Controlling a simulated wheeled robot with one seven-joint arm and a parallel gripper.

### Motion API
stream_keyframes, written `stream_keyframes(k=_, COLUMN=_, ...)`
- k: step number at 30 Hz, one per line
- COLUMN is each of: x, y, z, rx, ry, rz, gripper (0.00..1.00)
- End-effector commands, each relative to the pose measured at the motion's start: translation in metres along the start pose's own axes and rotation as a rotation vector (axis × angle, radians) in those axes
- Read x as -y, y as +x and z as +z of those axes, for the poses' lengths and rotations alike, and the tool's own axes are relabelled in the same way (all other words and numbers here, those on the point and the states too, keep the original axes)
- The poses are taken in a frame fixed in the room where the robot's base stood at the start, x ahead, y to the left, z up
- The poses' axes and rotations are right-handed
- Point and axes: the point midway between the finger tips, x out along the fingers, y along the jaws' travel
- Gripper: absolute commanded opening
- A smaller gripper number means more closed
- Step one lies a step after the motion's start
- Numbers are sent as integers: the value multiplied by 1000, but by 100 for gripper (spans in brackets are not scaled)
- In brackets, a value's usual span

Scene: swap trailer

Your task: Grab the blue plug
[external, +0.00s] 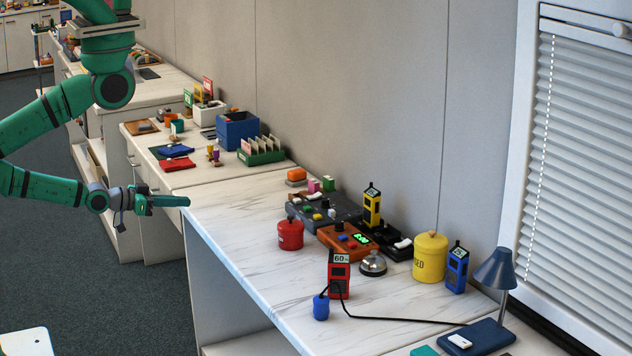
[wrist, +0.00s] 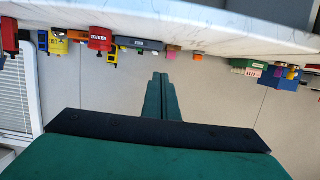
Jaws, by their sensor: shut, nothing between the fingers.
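The blue plug (external: 321,307) is a small blue cylinder on the near part of the white counter (external: 235,243). A black cord runs between it and the red meter (external: 339,274) with a "60" display, which stands upright just behind it. My gripper (external: 187,201) is at the counter's left edge in the external view, far to the upper left of the plug and apart from it. Its green fingers (wrist: 160,77) are together, with nothing between them. I cannot make out the plug in the wrist view, where the counter appears upside down.
A red canister (external: 290,234), an orange box (external: 347,242), a silver bell (external: 373,263), a yellow canister (external: 430,257) and a blue meter (external: 457,267) stand behind the plug. A desk lamp (external: 496,270) is at right. The counter's front left is clear.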

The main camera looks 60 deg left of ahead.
Motion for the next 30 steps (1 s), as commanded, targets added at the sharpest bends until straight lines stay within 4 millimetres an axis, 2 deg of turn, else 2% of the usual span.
stream_keyframes(k=11, x=0, y=0, z=0, rx=0, ry=0, rz=0, gripper=0)
stream_keyframes(k=18, x=0, y=0, z=0, rx=0, ry=0, rz=0, gripper=52)
stream_keyframes(k=26, x=0, y=0, z=0, rx=0, ry=0, rz=0, gripper=52)
stream_keyframes(k=30, x=-6, y=10, z=4, rx=0, ry=5, rz=24, gripper=52)
